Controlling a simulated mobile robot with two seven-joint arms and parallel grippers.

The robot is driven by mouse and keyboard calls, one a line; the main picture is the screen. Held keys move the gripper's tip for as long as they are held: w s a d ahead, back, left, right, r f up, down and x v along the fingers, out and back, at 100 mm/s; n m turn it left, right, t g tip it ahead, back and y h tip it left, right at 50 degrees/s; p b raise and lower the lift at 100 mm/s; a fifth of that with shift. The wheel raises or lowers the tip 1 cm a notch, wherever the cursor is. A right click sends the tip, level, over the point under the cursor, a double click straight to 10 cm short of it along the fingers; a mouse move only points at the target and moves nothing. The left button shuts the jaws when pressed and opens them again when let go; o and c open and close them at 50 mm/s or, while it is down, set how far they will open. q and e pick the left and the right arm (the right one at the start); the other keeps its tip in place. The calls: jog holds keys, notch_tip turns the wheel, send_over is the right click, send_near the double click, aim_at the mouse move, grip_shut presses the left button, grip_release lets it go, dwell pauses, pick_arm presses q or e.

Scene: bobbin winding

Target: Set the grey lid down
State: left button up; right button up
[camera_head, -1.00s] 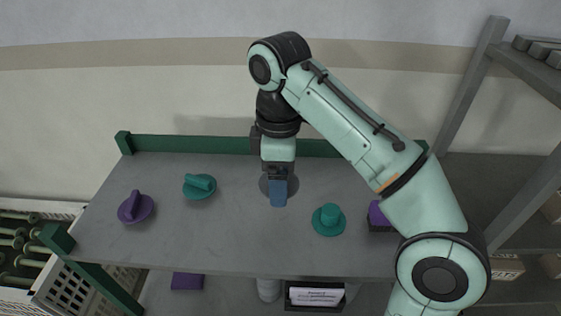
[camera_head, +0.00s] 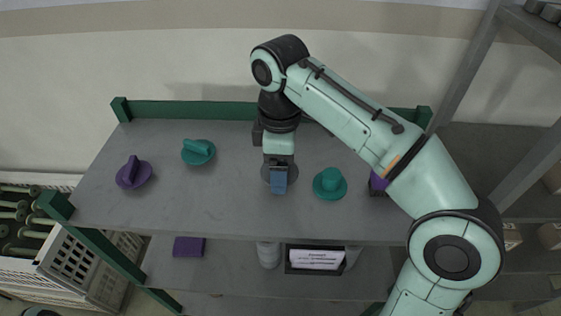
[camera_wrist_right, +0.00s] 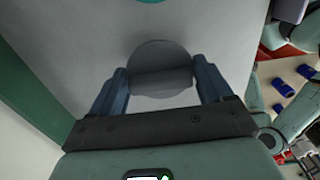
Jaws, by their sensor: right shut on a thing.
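My right gripper (camera_head: 279,182) is over the middle of the grey tabletop, pointing down. It is shut on the grey lid (camera_wrist_right: 160,56), a round disc with a raised bar between the two blue fingers in the right wrist view. In the head view only the rim of the grey lid (camera_head: 265,171) shows around the fingers. I cannot tell whether the lid touches the tabletop (camera_head: 230,210).
A purple lid (camera_head: 134,173) and a teal lid (camera_head: 198,151) lie to the left. Another teal lid (camera_head: 330,184) lies close to the right of the gripper, with a purple block (camera_head: 377,182) beyond it. A green rail (camera_head: 190,110) runs along the back edge.

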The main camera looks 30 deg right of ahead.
jog(key=shift+f+b, duration=0.3)
jog(key=shift+f, duration=0.3)
dwell(0.3)
jog(key=o, duration=1)
jog(key=shift+r, duration=0.15)
